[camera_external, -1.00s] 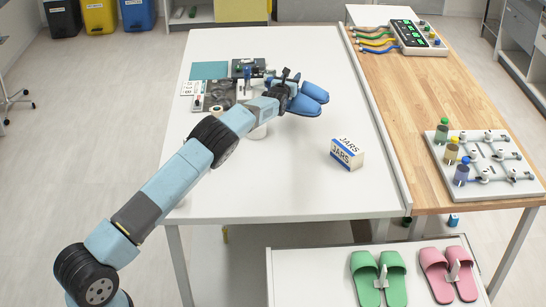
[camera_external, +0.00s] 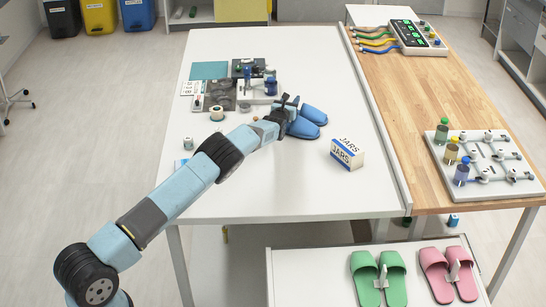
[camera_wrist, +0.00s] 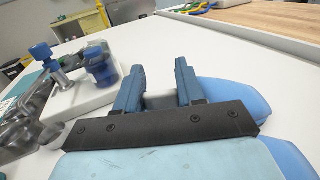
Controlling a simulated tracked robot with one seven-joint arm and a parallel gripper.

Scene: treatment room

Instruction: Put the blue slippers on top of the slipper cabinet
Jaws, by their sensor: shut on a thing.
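The pair of blue slippers (camera_external: 314,114) is over the white table (camera_external: 250,200), right of its middle; I cannot tell whether the soles touch the tabletop. My gripper (camera_external: 291,104) is shut on the pair; in the wrist view its fingers (camera_wrist: 158,92) close on a grey piece (camera_wrist: 160,101) between the slippers. One blue slipper (camera_wrist: 236,97) shows right of the fingers there, and the rest is mostly hidden. The slipper cabinet (camera_external: 312,277) is the low white unit at the bottom, with green slippers (camera_external: 379,279) and pink slippers (camera_external: 449,274) on top.
A JARS box (camera_external: 347,154) stands right of the slippers. Valve equipment (camera_external: 258,88) and small round items (camera_external: 217,113) lie to the left. A wooden bench (camera_external: 405,85) with apparatus adjoins on the right. The cabinet top left of the green slippers is bare.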

